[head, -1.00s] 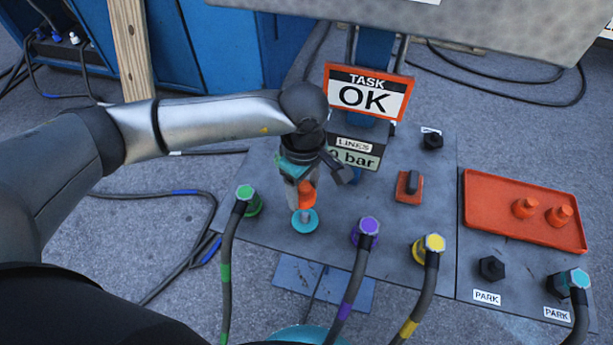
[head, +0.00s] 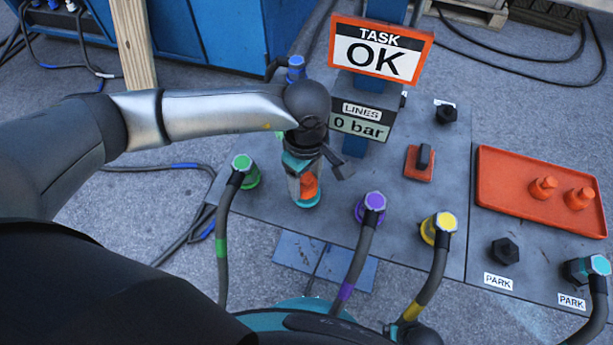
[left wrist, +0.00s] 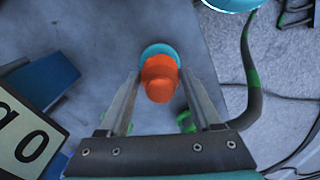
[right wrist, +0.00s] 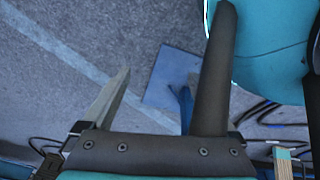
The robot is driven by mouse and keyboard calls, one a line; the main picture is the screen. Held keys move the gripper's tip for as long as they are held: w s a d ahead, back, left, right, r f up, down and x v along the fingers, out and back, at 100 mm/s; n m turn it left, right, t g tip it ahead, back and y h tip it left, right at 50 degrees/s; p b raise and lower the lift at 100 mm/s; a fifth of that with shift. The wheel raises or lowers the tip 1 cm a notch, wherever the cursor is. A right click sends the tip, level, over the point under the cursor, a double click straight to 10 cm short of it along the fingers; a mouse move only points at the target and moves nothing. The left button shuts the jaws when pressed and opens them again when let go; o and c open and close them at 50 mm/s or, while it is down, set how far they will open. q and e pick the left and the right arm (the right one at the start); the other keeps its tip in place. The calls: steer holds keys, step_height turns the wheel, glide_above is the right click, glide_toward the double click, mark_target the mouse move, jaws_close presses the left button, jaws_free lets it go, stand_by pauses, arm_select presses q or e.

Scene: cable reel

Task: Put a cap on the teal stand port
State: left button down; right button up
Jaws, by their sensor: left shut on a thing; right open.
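My left gripper (head: 306,184) is shut on an orange cap (head: 309,187) and points down at the teal stand port (head: 307,204). In the left wrist view the cap (left wrist: 160,78) is between the fingers (left wrist: 163,92), with the teal ring (left wrist: 160,50) showing just behind it. The cap is in line with the port and at or very near it; whether it is fully seated I cannot tell. My right gripper (right wrist: 172,62) is open and empty above the floor.
Green (head: 244,170), purple (head: 371,207) and yellow (head: 438,227) hose connectors stand on the grey plate. An orange tray (head: 520,205) at the right holds two orange caps (head: 543,187). A sign (head: 380,48) reads TASK OK; a display (head: 359,126) reads 0 bar.

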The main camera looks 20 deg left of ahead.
arm_select(q)
steer(key=shift+f, duration=0.35)
arm_select(e)
steer(key=shift+w+a+r, duration=0.35)
steer(key=shift+w+r, duration=0.05)
steer(key=shift+r, duration=0.1)
arm_select(q)
steer(key=shift+d+b, duration=0.1)
steer(key=shift+b, duration=0.3)
arm_select(e)
steer(key=shift+f, duration=0.25)
arm_select(q)
steer(key=shift+f, duration=0.3)
arm_select(e)
steer(key=shift+f, duration=0.25)
arm_select(q)
jaws_free()
arm_select(e)
steer(key=shift+r, duration=0.1)
arm_select(q)
steer(key=shift+r, duration=0.2)
step_height(320, 180, up, 15)
steer(key=p, duration=0.4)
arm_select(e)
steer(key=s+d+f, duration=0.2)
steer(key=s+d, duration=0.2)
steer(key=s, duration=0.2)
steer(key=shift+d, duration=0.2)
